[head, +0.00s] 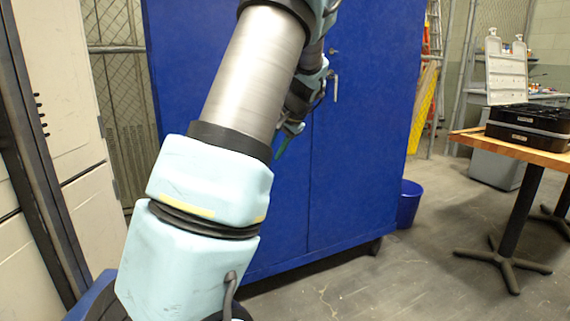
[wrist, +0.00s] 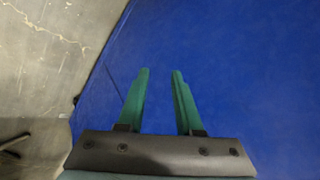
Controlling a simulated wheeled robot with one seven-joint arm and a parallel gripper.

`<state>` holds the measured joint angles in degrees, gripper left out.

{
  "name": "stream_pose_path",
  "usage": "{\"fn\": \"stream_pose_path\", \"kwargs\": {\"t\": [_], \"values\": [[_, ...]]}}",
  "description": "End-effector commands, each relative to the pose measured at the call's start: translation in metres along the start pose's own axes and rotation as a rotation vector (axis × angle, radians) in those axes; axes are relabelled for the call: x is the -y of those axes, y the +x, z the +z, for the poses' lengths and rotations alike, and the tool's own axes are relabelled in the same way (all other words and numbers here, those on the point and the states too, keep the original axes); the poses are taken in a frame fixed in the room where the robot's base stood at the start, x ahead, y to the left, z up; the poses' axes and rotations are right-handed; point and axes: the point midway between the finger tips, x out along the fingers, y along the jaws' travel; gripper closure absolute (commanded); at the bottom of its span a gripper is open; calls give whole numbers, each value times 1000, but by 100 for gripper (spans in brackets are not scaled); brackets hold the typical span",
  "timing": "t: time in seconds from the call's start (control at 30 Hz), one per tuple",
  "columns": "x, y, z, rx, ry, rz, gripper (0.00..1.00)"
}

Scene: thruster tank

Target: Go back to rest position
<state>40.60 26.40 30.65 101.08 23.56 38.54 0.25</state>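My gripper (wrist: 161,78) shows in the wrist view with its two green fingers apart and nothing between them. Behind the fingers is the plain blue face of a cabinet. In the head view my arm crosses the middle of the picture in front of the blue cabinet (head: 365,130). Only a small green part of my gripper (head: 283,146) shows there, partly hidden behind the arm. I cannot tell how far the fingertips are from the cabinet.
A blue bin (head: 408,205) stands beside the cabinet. A wooden-topped table (head: 520,152) with a black case (head: 528,128) is at the right. Cream lockers (head: 75,130) stand close at the left. Grey floor (head: 400,280) is clear between cabinet and table.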

Motion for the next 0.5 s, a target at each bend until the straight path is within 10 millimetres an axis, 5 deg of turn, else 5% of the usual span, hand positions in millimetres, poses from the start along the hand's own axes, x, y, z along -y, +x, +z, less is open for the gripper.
{"fn": "stream_pose_path", "kwargs": {"t": [0.03, 0.2, 0.5], "values": [[-8, 9, 38, 27, -63, 85, 66], [-57, 9, 132, 80, -233, 300, 66], [-116, -14, 231, 137, -411, 453, 66]]}}
